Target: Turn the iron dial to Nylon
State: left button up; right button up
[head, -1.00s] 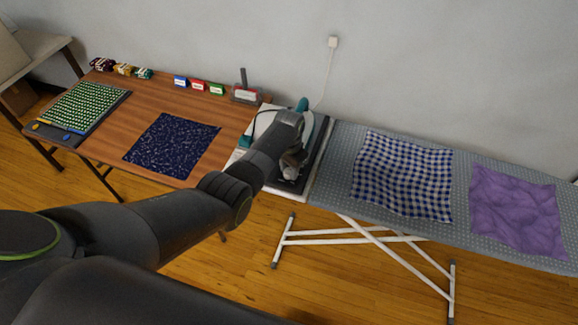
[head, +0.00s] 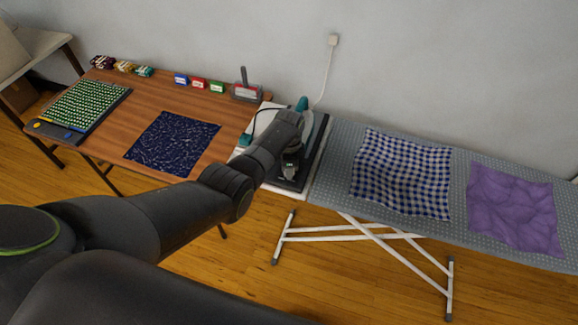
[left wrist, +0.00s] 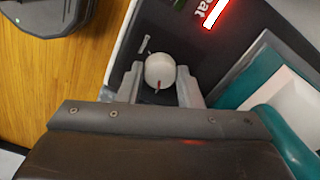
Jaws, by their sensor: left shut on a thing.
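The iron dial (left wrist: 160,68) is a round pale knob with a small red mark on its lower edge, on a dark panel in the left wrist view. My left gripper (left wrist: 160,88) is shut on the dial, one finger on each side. In the head view my left gripper (head: 290,166) is at the front of the iron's dark base (head: 286,184) and hides the dial. The teal and white iron (head: 302,105) is partly behind my arm. I cannot read any setting name. My right gripper is out of view.
A red-lit label (left wrist: 215,14) is on the panel, partly cut off. The ironing board (head: 336,160) on the right bears a checked cloth (head: 402,173) and a purple cloth (head: 515,210). The wooden table (head: 150,105) on the left holds a dark blue cloth (head: 172,143).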

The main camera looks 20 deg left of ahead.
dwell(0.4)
pick_arm(q)
jog(key=o, duration=1)
jog(key=shift+r, duration=0.15)
jog(key=shift+w+r, duration=0.1)
jog(key=shift+r, duration=0.45)
jog(key=shift+r+b, duration=1)
jog(key=shift+r, duration=7.05)
